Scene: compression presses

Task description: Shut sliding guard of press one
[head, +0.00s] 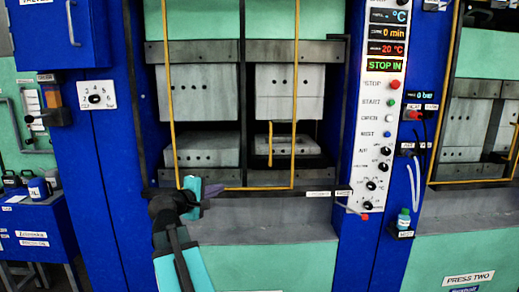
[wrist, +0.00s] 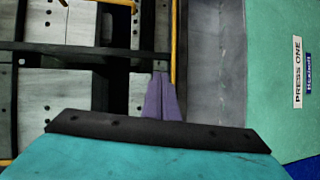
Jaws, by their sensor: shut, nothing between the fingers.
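The sliding guard (head: 295,110) of press one is a thin yellow frame with a clear middle, standing in front of the press opening. Its two upright bars and lower bar show in the head view, with a short yellow handle (head: 270,146) to the right of the dark central upright. My gripper (head: 214,190) is at the lower left of the guard, its purple fingers shut and empty. In the wrist view the fingers (wrist: 161,85) are close to the yellow lower bar (wrist: 173,35) and a dark bar; whether they touch is unclear.
Grey press plates (head: 196,92) stand behind the guard. Press two (head: 468,279) is at the far right. A blue cabinet (head: 40,225) stands at the left.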

